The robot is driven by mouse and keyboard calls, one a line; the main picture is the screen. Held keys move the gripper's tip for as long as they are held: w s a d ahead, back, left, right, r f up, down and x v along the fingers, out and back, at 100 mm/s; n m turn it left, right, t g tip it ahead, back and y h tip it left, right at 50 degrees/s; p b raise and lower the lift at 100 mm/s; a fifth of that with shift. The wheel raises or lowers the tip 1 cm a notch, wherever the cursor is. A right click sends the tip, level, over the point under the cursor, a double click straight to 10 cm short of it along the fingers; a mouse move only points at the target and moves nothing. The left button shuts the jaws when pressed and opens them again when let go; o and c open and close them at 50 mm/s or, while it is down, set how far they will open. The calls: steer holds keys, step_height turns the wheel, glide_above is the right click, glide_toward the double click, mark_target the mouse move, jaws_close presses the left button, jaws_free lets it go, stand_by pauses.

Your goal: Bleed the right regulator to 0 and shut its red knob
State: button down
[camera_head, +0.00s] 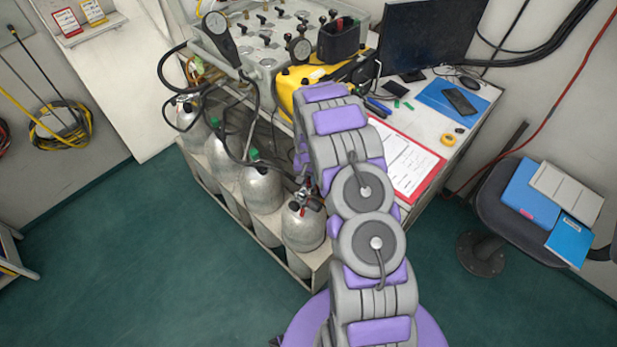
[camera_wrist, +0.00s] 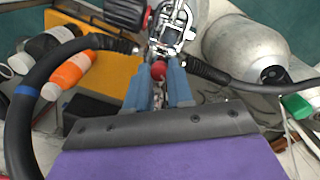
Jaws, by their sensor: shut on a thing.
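In the wrist view, my gripper (camera_wrist: 158,70) has its two blue-grey fingers on either side of a small red ball knob (camera_wrist: 158,71) and is shut on it. The knob sits on a chrome regulator (camera_wrist: 172,32) with black hoses joined at both sides. A larger black and red knob (camera_wrist: 126,12) is beside it at upper left. In the head view, the regulator (camera_head: 303,193) tops the nearest silver cylinder (camera_head: 304,228). My arm hides most of the gripper there. I cannot read a pressure on any gauge.
Several more silver cylinders (camera_head: 262,188) stand in a row in a rack. A yellow case (camera_head: 290,80) and a desk with a clipboard (camera_head: 405,165) lie behind my arm.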

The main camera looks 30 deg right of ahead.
mark_target(309, 181)
steer(key=m, duration=0.5)
steer(key=shift+m+p, duration=0.3)
steer(key=m, duration=0.5)
stand_by(0.4)
steer(key=c, duration=1.3)
jaws_free()
steer(key=shift+o, duration=0.2)
step_height(309, 181, up, 17)
steer(key=p, duration=0.2)
steer(key=shift+r, duration=0.15)
steer(key=shift+r, duration=0.1)
